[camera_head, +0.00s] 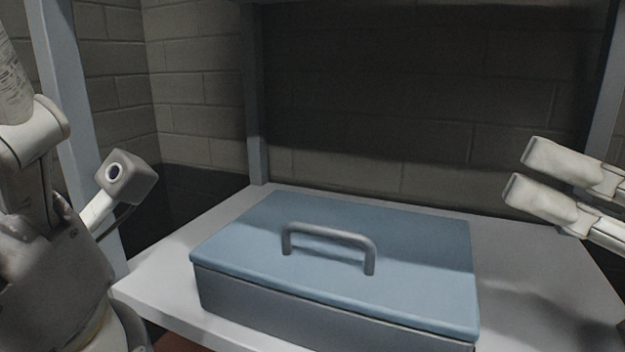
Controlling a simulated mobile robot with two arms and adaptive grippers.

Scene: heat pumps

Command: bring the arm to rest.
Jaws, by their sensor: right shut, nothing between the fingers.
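My right gripper (520,173) comes in from the right edge, in the air above the right end of the table. Its two pale fingers point left, lie close together and hold nothing. It is apart from the blue-lidded box. Part of my left arm (40,220) shows at the left edge, with a small block with a round dark lens (128,178) beside it. The fingers of my left gripper do not show.
A grey box with a blue lid (400,235) and a grey handle (328,234) stands closed on a light table (165,290). The table is bare to the right of the box. Upright posts (252,100) frame the table, with a block wall behind.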

